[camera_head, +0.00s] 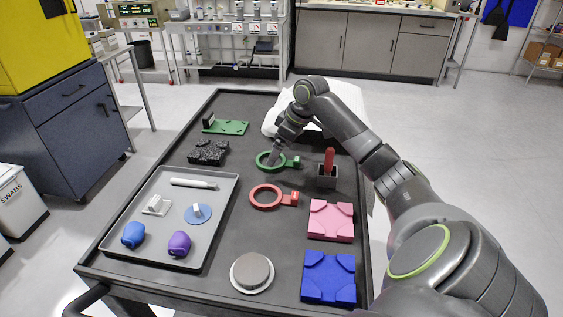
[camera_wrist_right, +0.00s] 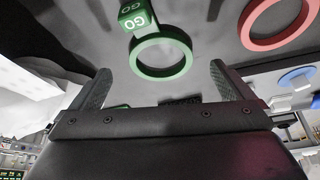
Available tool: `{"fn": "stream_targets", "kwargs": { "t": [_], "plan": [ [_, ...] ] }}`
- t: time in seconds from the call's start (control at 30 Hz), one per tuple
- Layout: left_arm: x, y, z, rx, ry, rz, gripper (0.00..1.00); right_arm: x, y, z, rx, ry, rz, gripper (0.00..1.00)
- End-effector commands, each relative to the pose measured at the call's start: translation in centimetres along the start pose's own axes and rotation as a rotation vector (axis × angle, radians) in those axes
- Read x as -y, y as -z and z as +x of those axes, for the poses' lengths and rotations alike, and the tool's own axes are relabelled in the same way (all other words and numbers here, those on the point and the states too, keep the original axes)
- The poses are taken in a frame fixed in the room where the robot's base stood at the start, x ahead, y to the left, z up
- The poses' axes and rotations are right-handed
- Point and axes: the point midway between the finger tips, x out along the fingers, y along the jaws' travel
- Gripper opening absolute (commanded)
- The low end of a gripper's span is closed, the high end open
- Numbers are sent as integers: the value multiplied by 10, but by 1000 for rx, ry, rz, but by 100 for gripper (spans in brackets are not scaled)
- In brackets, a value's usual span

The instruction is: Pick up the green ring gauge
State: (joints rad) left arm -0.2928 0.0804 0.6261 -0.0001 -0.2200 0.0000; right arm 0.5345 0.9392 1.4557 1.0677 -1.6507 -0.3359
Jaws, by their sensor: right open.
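The green ring gauge (camera_head: 292,162) lies flat on the dark cart top, its block-shaped handle pointing right in the head view. My right gripper (camera_head: 274,158) reaches down over its ring and hides part of it. In the right wrist view the green ring gauge (camera_wrist_right: 160,73), with "GO" on its handle, shows beyond and between the two spread fingers of my right gripper (camera_wrist_right: 160,78). The jaws are open and nothing is held. Whether a finger touches the ring cannot be told. My left gripper is not in view.
A red ring gauge (camera_head: 265,206) lies just nearer. A grey holder (camera_head: 327,182) with a red-handled item stands to the right. A black block (camera_head: 208,152) and a green plate (camera_head: 229,127) lie left. Pink (camera_head: 331,220) and blue (camera_head: 328,277) blocks and a grey tray (camera_head: 222,228) are nearer.

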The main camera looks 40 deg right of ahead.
Motion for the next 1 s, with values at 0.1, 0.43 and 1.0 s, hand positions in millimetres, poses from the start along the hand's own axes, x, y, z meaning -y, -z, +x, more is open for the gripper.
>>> {"fn": "stream_targets", "kwargs": {
  "t": [0.1,0.43,1.0],
  "plan": [
    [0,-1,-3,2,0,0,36,2,3,20,0,6,2,100],
    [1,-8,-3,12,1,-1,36,0,2,43,1,0,0,100],
    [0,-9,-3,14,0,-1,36,0,2,42,0,0,0,53]
  ]
}}
